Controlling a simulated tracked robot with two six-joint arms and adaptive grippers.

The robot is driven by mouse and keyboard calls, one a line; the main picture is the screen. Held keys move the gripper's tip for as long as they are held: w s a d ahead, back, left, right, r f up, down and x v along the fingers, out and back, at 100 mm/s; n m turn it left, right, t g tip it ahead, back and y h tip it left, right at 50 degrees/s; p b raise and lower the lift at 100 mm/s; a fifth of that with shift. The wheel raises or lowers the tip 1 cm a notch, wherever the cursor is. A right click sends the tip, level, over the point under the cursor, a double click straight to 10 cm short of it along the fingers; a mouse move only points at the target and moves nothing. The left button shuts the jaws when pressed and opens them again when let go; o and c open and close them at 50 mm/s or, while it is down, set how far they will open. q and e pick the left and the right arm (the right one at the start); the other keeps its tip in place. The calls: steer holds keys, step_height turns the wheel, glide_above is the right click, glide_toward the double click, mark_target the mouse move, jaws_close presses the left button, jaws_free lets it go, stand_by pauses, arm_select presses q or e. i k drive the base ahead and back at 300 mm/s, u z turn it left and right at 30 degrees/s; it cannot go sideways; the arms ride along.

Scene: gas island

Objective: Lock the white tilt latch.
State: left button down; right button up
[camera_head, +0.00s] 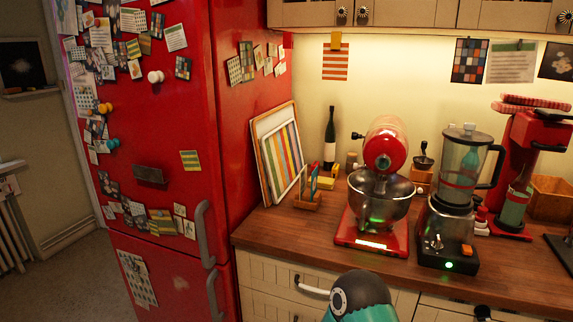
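A red stand mixer (385,148) stands on the wooden counter and faces me, with a metal bowl (380,200) under its head. A black knob (357,135) sticks out at the left of the head. I cannot tell whether the head is fully down or slightly tilted. A bright strip glows on the front of the mixer's red base (345,238). I cannot make out a white tilt latch in this view; it is hidden or too small to tell. Neither of my grippers shows. A dark domed part with teal at the bottom edge looks like part of my own arm.
A blender (462,160) with a green light stands close right of the mixer. A red coffee machine (520,150) is farther right. Striped boards (276,150), a dark bottle (330,138) and a small wooden holder (307,202) stand left. A red fridge (175,110) borders the counter (275,232).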

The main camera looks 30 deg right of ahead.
mark_target(356, 167)
steer(key=z, duration=0.85)
steer(key=i, duration=0.1)
steer(key=u, duration=1.6)
steer(key=k, duration=0.45)
steer(key=u, duration=0.5)
steer(key=i, duration=1)
steer(key=z, duration=2.35)
steer(key=i, duration=0.55)
